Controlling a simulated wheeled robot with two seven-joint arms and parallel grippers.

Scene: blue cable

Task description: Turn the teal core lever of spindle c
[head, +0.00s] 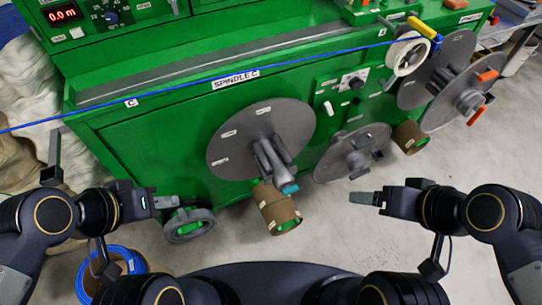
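Spindle C is a large grey disc (228,150) on the front of the green machine, under the label "SPINDLE C" (236,80). Grey arms stand out from its hub, and the small teal core lever (290,188) shows at their lower end. The lever sits just above a brown cardboard core (276,212). My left gripper (166,201) is left of the lever, apart from it and seemingly empty. My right gripper (364,198) is to the right of the lever, also apart and seemingly empty. Each gripper's fingers look like one grey block, so their opening is unclear.
A blue cable (180,92) runs across the machine front to a white wheel (405,56). More grey discs (350,152) stand at the right. A blue coil (112,270) lies lower left. Grey floor is clear at lower right.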

